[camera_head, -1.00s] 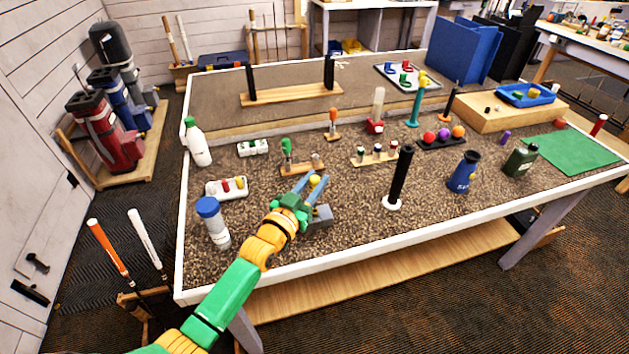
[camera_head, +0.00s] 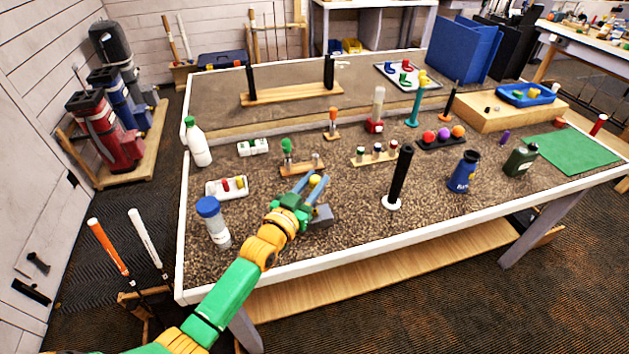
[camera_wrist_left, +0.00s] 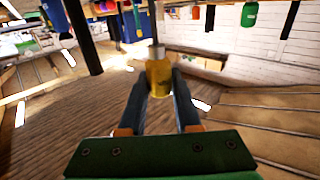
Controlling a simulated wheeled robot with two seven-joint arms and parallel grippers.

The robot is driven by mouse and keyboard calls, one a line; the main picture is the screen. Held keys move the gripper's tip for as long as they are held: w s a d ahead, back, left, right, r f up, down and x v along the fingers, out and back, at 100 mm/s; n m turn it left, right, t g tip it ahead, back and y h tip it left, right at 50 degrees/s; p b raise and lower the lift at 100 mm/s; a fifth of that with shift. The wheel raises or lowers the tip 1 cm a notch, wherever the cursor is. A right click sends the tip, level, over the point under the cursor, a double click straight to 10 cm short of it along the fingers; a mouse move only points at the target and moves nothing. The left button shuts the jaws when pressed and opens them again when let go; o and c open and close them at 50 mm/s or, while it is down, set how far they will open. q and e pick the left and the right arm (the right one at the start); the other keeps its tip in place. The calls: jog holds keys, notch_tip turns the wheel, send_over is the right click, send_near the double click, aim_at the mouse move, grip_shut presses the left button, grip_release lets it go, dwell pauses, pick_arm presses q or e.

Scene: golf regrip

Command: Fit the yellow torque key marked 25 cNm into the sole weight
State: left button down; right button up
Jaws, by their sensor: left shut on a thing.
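My left gripper (camera_head: 307,187) is over the front left of the speckled bench, shut on the yellow torque key (camera_head: 315,180). In the left wrist view the key (camera_wrist_left: 159,76) sits between the two blue-grey fingers, with a short silver end showing beyond its yellow body. Its 25 cNm marking cannot be read. A grey block (camera_head: 321,217) lies on the bench just right of and below the gripper, partly hidden by it. I cannot make out the sole weight, nor whether the key touches anything. My right gripper is not in view.
A white tray (camera_head: 214,190) with red and yellow pieces and a wooden stand (camera_head: 300,166) with a green-topped tool lie behind. A black upright grip (camera_head: 400,178) stands to the right. The bench between them is mostly clear.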

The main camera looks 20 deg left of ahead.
pick_arm(q)
jog(key=shift+f+b, duration=0.85)
jog(key=shift+f, duration=0.1)
jog(key=c, duration=0.5)
grip_release()
jog(key=s, duration=0.3)
jog(key=s+a, duration=0.1)
jog(key=s, duration=0.3)
jog(key=shift+a, duration=0.2)
